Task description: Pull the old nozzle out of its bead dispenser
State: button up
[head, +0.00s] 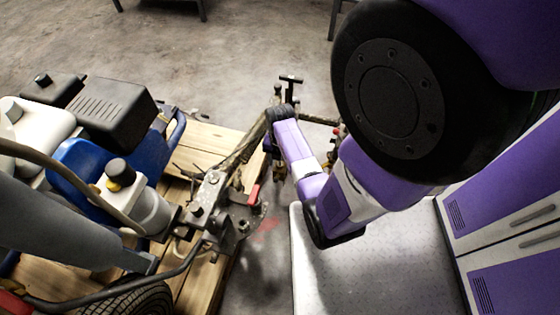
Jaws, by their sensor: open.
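My gripper (268,150) is at the end of my purple and white arm, beside the striper's front frame in the head view. It is small and dark here, and its fingers are hard to make out. No held object shows.
The line striper, with its blue and black engine (112,110), stands at left on a wooden pallet (205,140). A grey metal plate (375,265) lies lower right, beside a purple and white cabinet (505,225). Concrete floor (240,50) is open at the back.

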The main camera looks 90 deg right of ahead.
grip_shut()
jog(key=shift+r+p, duration=0.75)
jog(key=shift+p, duration=0.2)
dwell(0.4)
jog(key=shift+r+p, duration=2.6)
jog(key=shift+p, duration=0.15)
